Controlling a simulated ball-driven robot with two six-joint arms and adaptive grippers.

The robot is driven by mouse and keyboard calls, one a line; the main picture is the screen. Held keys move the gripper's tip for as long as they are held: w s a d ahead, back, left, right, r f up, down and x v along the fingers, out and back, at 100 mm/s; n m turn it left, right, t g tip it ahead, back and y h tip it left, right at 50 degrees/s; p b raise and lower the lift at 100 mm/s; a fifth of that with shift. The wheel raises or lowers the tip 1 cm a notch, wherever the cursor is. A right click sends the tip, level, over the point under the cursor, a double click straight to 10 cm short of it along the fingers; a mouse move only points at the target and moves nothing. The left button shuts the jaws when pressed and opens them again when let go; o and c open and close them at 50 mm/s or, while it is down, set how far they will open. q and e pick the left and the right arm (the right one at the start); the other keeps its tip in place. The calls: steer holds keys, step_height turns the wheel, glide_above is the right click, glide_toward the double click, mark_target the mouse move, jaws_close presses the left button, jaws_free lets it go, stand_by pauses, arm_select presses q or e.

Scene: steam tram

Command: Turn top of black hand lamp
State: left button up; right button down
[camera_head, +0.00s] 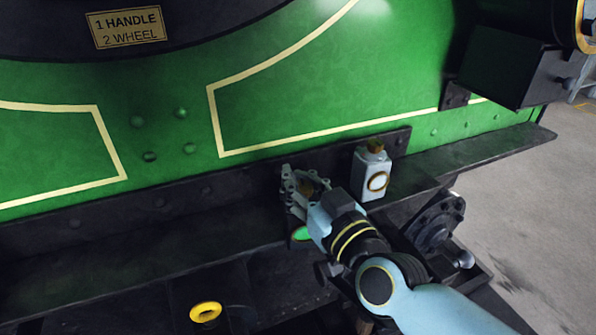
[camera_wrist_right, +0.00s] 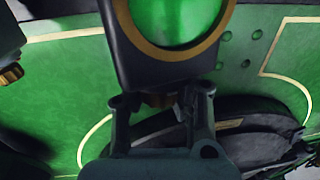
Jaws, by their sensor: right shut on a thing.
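The black hand lamp (camera_head: 299,236) stands on the dark ledge, mostly hidden behind my right gripper in the head view; part of its green lens shows. In the right wrist view the black lamp (camera_wrist_right: 127,62) appears upside down, with a large green lens in a brass-coloured ring. My right gripper (camera_head: 306,186) is over the lamp's top. In the wrist view my right gripper (camera_wrist_right: 162,98) has its two fingers either side of the brownish top (camera_wrist_right: 160,100), shut on it. My left gripper is not in view.
A white lamp (camera_head: 366,184) with a brass-coloured cap stands on the ledge close to the right of my gripper. Behind is the green tram side (camera_head: 300,105). A yellow ring (camera_head: 205,312) lies below left. The ledge (camera_head: 130,245) to the left is clear.

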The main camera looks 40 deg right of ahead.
steer(key=c, duration=1)
jaws_free()
steer(key=shift+s+f, duration=0.1)
